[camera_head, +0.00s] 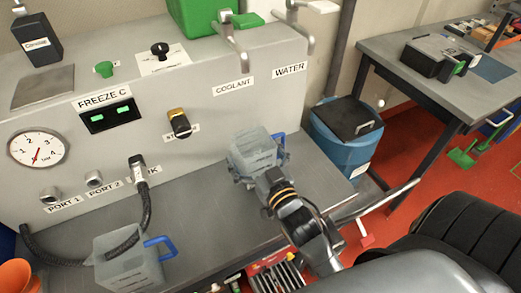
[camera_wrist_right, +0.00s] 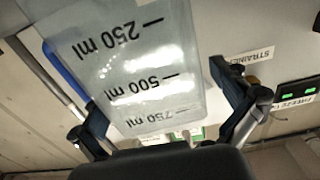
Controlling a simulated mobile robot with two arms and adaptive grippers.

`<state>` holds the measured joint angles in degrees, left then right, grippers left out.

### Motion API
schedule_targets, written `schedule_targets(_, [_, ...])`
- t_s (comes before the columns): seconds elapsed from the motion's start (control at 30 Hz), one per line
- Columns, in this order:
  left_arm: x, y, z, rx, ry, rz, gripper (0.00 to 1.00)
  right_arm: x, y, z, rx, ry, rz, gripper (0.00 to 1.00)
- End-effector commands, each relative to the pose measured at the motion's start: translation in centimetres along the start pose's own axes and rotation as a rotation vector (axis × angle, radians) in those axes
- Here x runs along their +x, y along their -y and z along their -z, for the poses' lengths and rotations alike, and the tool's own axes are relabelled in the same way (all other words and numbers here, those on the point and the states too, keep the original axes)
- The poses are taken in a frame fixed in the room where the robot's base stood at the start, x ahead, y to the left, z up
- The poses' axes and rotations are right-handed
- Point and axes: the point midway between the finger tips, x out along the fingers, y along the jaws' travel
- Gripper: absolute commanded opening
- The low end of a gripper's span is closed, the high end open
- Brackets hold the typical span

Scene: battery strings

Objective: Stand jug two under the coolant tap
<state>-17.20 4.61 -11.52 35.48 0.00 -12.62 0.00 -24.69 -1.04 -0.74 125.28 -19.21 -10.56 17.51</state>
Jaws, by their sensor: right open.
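A clear jug (camera_head: 255,148) with a blue handle stands upright on the grey bench, in front of the panel below the COOLANT and WATER labels. My right gripper (camera_head: 260,165) is open, its fingers on either side of this jug. In the right wrist view the jug (camera_wrist_right: 135,60) shows upside-down ml marks between the open fingers (camera_wrist_right: 168,112). The coolant tap (camera_head: 236,42) juts out above its label; whether the jug is exactly beneath it is unclear. A second clear jug (camera_head: 130,262) stands front left. No jug number is readable. My left gripper is out of view.
The water tap (camera_head: 295,25) is right of the coolant tap. A black hose (camera_head: 145,212) runs from the panel toward the front-left jug. A blue bin (camera_head: 342,135) with a dark lid stands right of the bench. The bench between the jugs is clear.

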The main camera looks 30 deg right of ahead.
Motion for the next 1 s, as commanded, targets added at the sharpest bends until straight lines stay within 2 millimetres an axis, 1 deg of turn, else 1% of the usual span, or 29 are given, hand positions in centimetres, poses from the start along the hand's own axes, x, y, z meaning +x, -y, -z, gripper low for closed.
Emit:
schedule_targets(0.03, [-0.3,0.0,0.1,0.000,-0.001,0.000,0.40,-0.2,0.1,-0.6,0.000,0.027,0.001,1.00])
schedule_targets(0.07, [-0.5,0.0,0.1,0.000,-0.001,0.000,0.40,-0.2,0.1,-0.1,0.000,0.026,0.001,1.00])
schedule_targets(0.13, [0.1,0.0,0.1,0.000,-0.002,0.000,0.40,-1.2,0.1,-0.7,0.002,0.031,0.001,1.00])
schedule_targets(0.17, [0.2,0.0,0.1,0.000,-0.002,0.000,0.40,-1.8,0.1,-0.6,0.002,0.029,0.000,1.00])
schedule_targets(0.4, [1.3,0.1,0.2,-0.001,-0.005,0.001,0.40,-6.6,0.0,-0.2,0.003,0.022,-0.001,1.00])
schedule_targets(0.6, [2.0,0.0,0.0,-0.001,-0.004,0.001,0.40,-9.9,0.0,0.1,0.002,0.018,-0.001,1.00])
schedule_targets(0.7, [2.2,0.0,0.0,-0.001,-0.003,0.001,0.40,-11.0,0.0,0.2,0.003,0.016,-0.001,1.00])
schedule_targets(0.8, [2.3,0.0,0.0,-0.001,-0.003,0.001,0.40,-11.6,0.0,0.3,0.002,0.015,0.000,1.00])
schedule_targets(1.0, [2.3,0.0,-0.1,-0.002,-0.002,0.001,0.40,-12.1,0.0,0.5,0.001,0.011,0.000,1.00])
